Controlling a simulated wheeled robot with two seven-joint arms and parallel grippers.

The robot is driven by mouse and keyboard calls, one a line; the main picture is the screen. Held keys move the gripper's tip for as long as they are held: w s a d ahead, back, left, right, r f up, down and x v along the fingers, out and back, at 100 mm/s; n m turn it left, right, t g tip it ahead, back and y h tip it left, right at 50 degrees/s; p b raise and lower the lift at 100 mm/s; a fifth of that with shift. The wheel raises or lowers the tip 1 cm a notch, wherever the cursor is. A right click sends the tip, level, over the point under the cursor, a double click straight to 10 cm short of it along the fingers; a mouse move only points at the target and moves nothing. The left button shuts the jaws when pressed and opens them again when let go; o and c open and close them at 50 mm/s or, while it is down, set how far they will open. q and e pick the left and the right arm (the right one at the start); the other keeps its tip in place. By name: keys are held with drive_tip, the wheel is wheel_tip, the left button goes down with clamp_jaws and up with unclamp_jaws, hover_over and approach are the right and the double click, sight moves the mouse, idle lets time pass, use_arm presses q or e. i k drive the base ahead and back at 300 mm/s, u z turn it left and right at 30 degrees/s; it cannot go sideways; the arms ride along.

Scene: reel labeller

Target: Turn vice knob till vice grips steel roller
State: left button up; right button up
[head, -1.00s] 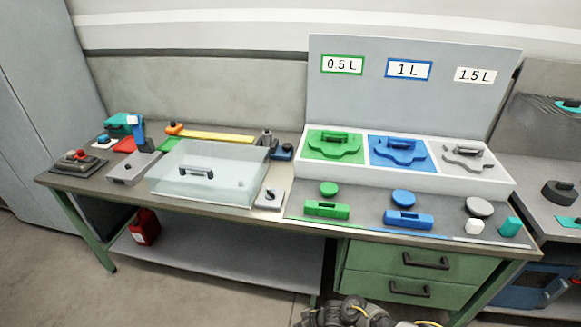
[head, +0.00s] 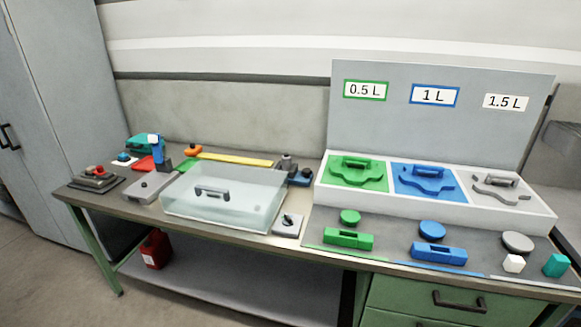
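A small blue fixture (head: 302,180) with a dark knob stands at the back of the bench, right of the clear box; it may be the vice. A grey upright piece (head: 286,164) is beside it; I cannot tell whether this is the steel roller or whether anything grips it. A grey block with a dark knob (head: 288,224) sits at the bench's front edge. Neither of my grippers is in view.
A clear box with a grey handle (head: 222,205) fills the bench's middle. Green, blue and grey parts lie in and before the white tray (head: 440,212) on the right. A red can (head: 155,250) stands below. A stepped block with knobs (head: 96,180) is far left.

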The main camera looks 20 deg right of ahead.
sight(306, 172)
drive_tip(key=u, duration=0.5)
drive_tip(key=i, duration=1.45)
drive_tip(key=z, duration=0.55)
